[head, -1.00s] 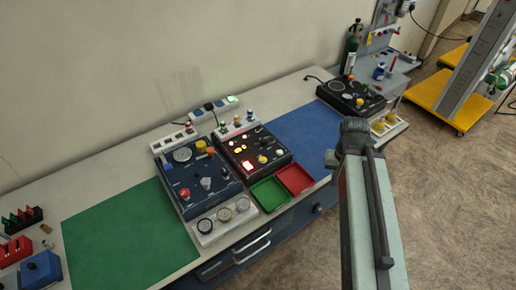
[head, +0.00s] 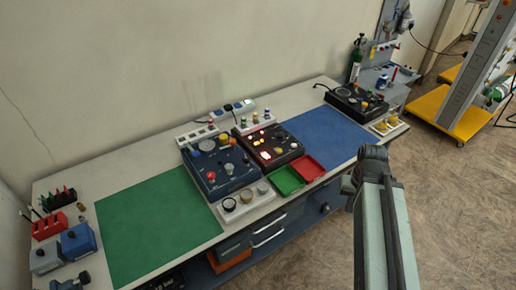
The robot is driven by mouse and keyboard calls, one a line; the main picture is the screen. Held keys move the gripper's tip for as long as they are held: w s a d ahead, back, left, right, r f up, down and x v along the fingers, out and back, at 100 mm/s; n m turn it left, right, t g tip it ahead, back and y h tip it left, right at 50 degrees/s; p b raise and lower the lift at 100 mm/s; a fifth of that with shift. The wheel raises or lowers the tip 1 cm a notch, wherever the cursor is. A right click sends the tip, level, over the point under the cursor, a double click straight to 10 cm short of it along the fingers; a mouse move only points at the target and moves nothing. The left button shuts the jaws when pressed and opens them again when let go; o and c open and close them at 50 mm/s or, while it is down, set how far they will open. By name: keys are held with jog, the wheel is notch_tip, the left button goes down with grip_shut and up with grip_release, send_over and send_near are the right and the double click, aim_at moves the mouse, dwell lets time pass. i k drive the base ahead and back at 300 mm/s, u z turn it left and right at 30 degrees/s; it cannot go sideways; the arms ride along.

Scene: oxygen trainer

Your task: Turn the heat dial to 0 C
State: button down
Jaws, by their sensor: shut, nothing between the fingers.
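The heat dial cannot be told apart by label at this size. A black panel (head: 292,150) with lit red displays (head: 266,155), a yellow knob and small dark knobs stands at the middle of the bench. To its left is a dark blue panel (head: 207,185) with a round gauge, an orange knob, a red knob and a grey knob. Another black unit (head: 345,103) with coloured knobs stands at the far right end. My arm (head: 372,200) rises at the right, in front of the bench. My gripper is not visible.
A green mat (head: 150,230) and a blue mat (head: 325,137) lie flat and bare. Green (head: 287,181) and red (head: 309,167) trays sit at the front edge. Open floor lies right of the bench.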

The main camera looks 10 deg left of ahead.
aim_at(280, 137)
jog(key=u, duration=0.75)
jog(key=i, duration=1)
jog(key=z, duration=0.1)
jog(key=k, duration=0.4)
jog(key=u, duration=1.5)
jog(key=k, duration=1)
jog(key=z, duration=1.15)
